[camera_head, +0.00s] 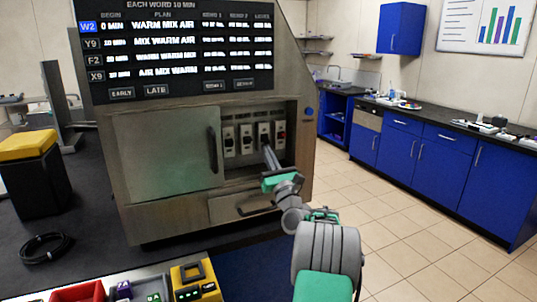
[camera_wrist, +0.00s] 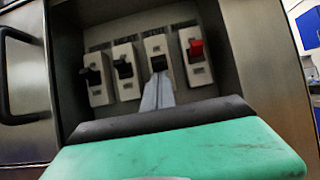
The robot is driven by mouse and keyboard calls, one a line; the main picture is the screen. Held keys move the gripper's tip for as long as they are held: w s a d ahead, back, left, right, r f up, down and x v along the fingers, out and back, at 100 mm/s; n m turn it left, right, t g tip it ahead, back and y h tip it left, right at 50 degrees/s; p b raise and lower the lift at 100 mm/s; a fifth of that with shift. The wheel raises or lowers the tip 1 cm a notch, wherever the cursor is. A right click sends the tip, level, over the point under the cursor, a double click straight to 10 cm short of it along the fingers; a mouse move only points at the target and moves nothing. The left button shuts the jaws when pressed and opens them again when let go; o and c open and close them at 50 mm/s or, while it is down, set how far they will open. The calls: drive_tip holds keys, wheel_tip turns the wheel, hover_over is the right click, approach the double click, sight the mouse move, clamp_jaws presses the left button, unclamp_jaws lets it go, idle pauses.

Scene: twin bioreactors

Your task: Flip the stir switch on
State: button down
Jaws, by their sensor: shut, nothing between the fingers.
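A row of several switches sits in a recess of the large metal cabinet (camera_head: 150,205). Three have black levers: a left one (camera_wrist: 96,78), a second one (camera_wrist: 125,68) and a third one (camera_wrist: 157,50). The rightmost switch (camera_wrist: 197,48) has a red lever; it also shows in the head view (camera_head: 280,134). No label is readable, so I cannot tell which is the stir switch. My gripper (camera_wrist: 158,78) is shut and empty, its tips at the lower part of the third switch. Contact is unclear, and the tips partly cover that switch.
A metal door panel (camera_head: 160,150) with a dark handle (camera_head: 212,150) stands left of the recess. A drawer front (camera_head: 235,207) is below. A screen (camera_head: 180,50) shows a plan above. Tiled floor is free at right.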

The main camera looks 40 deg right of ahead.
drive_tip(key=shift+r+p, duration=0.35)
drive_tip(key=shift+p, duration=0.5)
drive_tip(key=shift+s+f+g, duration=0.1)
drive_tip(key=shift+g, duration=0.2)
drive_tip(key=shift+p, duration=0.55)
